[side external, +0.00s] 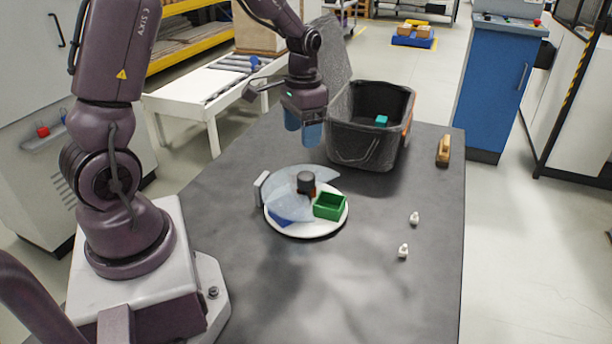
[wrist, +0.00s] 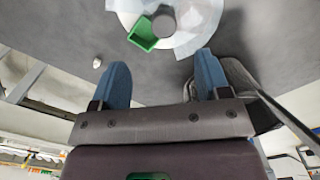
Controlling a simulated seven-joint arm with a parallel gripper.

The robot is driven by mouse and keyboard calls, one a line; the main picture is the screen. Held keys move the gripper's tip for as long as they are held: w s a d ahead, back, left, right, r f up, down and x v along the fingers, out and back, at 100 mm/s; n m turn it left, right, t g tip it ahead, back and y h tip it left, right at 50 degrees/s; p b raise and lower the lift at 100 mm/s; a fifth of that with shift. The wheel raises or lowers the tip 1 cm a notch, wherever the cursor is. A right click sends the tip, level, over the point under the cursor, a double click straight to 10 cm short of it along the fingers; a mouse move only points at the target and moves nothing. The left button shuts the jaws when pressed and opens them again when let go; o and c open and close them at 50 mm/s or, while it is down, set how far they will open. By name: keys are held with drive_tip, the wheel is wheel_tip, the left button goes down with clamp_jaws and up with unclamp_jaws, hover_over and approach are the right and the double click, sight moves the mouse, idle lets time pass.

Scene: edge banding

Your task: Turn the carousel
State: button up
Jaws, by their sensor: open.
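The carousel (side external: 298,228) is a white round disc on the dark table, with a dark knob (side external: 306,182) at its centre and a translucent cover over part of it. A green open box (side external: 330,206) sits on its uncovered part, and a blue piece (side external: 283,215) shows under the cover. A grey upright tab (side external: 261,188) stands at its left edge. My gripper (side external: 304,134) has blue fingers, is open and empty, and hangs above the table behind the carousel. The wrist view shows the gripper (wrist: 163,85) apart from the carousel's rim (wrist: 130,15) and green box (wrist: 142,34).
A black bin (side external: 362,150) stands right of my gripper, its lid raised, with a teal block (side external: 381,120) inside. A wooden-handled brush-like item (side external: 443,150) and two small white pieces (side external: 414,218) (side external: 403,251) lie at the right. The table's front is clear.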

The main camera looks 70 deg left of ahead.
sight(306, 175)
drive_tip(key=shift+m, duration=0.5)
drive_tip(key=f, duration=0.8)
drive_tip(key=w+f, duration=0.1)
drive_tip(key=f, duration=0.3)
drive_tip(key=shift+a+f, duration=0.1)
drive_tip(key=shift+a, duration=0.05)
drive_tip(key=c, duration=1.3)
